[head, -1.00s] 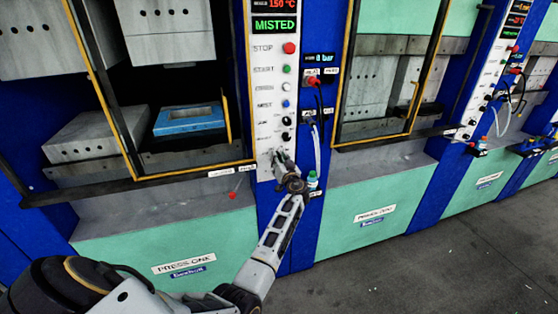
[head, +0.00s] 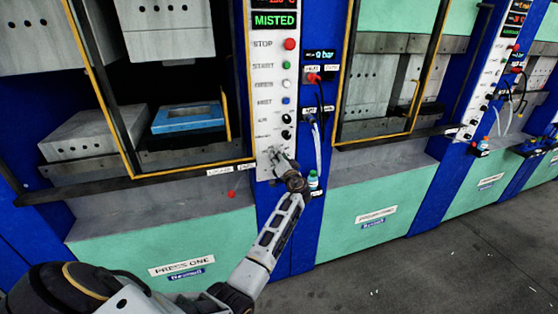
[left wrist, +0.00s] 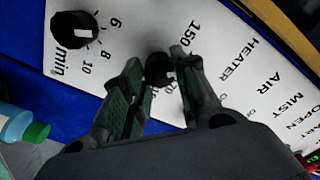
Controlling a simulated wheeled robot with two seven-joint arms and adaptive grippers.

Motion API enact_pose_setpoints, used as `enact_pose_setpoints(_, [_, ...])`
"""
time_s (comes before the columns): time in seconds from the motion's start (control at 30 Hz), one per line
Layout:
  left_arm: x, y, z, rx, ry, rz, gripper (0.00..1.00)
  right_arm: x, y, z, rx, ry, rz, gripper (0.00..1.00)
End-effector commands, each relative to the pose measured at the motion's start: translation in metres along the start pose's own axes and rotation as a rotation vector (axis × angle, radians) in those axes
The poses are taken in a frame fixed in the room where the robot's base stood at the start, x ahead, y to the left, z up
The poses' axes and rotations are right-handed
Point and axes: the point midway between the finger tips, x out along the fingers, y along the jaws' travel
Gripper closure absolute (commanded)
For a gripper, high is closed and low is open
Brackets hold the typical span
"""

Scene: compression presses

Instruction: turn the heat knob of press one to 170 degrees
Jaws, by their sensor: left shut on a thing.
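Press one (head: 160,235) stands at the left in the head view, with its white control panel (head: 265,100) on a blue post. My left gripper (head: 277,160) is at the lower part of this panel and hides the heat knob there. In the left wrist view the gripper (left wrist: 160,85) has its two fingers on either side of the small black heat knob (left wrist: 159,70), closed on it. The printed marks 150 and 170 show beside the knob; its pointer cannot be made out. My right gripper is not in view.
A larger black timer knob (left wrist: 75,30) marked in min sits beside the heat knob. A bottle with a green cap (head: 313,180) stands close to my left wrist. A red-ended lever (head: 231,194) sticks out in front of press one. Press two (head: 385,205) is to the right.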

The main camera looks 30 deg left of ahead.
Motion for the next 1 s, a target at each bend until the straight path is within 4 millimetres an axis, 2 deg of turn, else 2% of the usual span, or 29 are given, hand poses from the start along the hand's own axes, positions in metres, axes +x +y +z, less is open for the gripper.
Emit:
enact_pose_setpoints(0.47, [-0.001, 0.002, -0.001, 0.348, 0.002, 0.002, 0.95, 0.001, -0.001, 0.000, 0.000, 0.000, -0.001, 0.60])
enact_pose_setpoints(1.0, [-0.001, 0.002, -0.001, 0.801, 0.002, 0.002, 0.95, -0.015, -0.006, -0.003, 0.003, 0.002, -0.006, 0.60])
